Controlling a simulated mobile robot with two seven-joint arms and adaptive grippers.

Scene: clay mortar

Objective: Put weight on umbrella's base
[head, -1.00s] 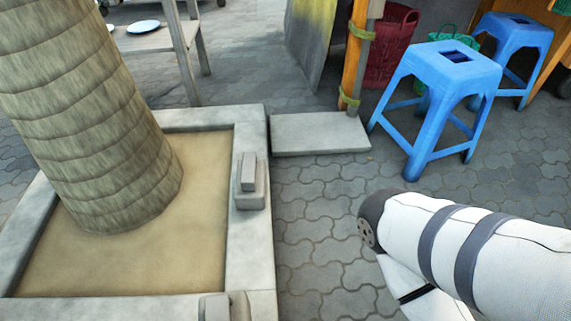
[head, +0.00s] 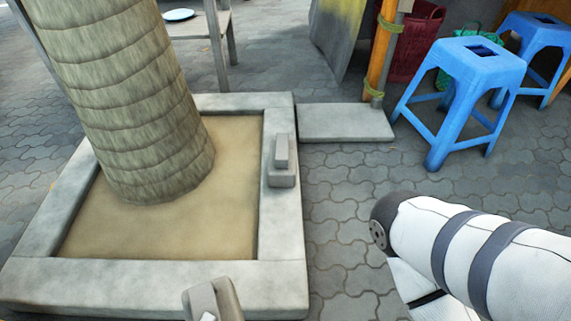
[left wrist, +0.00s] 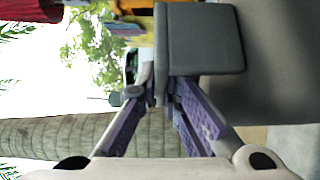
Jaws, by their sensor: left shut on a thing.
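The umbrella's base is a flat grey slab (head: 345,122) on the paving, with the orange pole (head: 381,55) rising at its far right corner. One grey weight (head: 283,178), a block with an upright grip, stands on the right rim of the planter. My left gripper (left wrist: 165,88) is shut on another grey weight (left wrist: 205,38), seen large in the left wrist view. That held weight also shows at the bottom edge of the head view (head: 213,298), in front of the planter and well apart from the slab. My right arm shows at the right; its gripper is out of view.
The stone planter (head: 160,274) with a thick trunk (head: 140,100) fills the left. A blue stool (head: 465,80) stands right of the slab, with another behind it. Paving (head: 335,200) is clear between the planter and my right arm.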

